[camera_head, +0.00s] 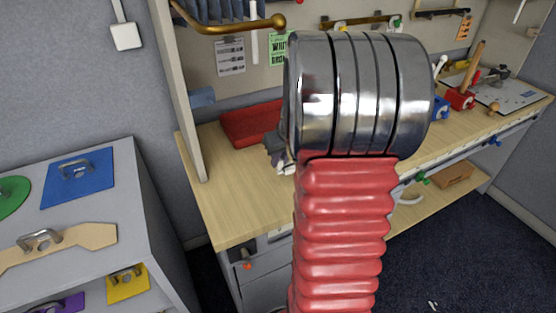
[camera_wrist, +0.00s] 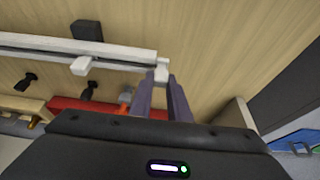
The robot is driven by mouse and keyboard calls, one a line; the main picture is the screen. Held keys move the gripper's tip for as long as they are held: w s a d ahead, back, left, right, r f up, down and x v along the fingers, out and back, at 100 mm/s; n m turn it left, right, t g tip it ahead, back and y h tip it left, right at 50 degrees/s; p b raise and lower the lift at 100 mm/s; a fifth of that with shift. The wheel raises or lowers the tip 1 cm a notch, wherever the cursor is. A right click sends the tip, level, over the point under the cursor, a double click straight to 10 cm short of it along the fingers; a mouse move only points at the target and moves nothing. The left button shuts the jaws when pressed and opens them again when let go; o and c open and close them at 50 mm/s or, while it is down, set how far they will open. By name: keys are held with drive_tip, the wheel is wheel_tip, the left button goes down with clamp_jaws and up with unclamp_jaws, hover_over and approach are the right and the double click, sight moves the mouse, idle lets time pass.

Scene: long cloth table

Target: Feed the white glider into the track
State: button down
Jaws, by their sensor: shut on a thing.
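A long pale track (camera_wrist: 60,51) runs across a wooden surface in the wrist view, from the left edge to the middle. My gripper (camera_wrist: 161,77) is shut on the small white glider (camera_wrist: 162,72), held between its two dark purple fingertips. The glider is at the right end of the track; I cannot tell whether it touches or has entered it. A white block (camera_wrist: 82,66) sticks out from the track further left. In the head view my arm hides the track and glider; only a dark part of my gripper shows beside the arm.
A red tray (camera_head: 250,123) lies on the wooden bench (camera_head: 232,207), left of my arm. In the wrist view, a dark block (camera_wrist: 87,30) sits beside the track and dark pegs (camera_wrist: 26,81) stand below it. A grey cabinet (camera_head: 125,190) is at the left.

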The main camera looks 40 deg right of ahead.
drive_tip(key=shift+s+d, duration=0.4)
drive_tip(key=shift+d, duration=0.85)
drive_tip(key=shift+s+d, duration=0.35)
drive_tip(key=shift+d, duration=0.95)
drive_tip(key=shift+s+d, duration=0.4)
drive_tip(key=shift+d, duration=0.85)
idle(0.7)
drive_tip(key=c, duration=1.6)
unclamp_jaws()
drive_tip(key=v, duration=1.3)
drive_tip(key=shift+s+r, duration=0.2)
drive_tip(key=shift+r, duration=0.1)
drive_tip(key=shift+m, duration=0.3)
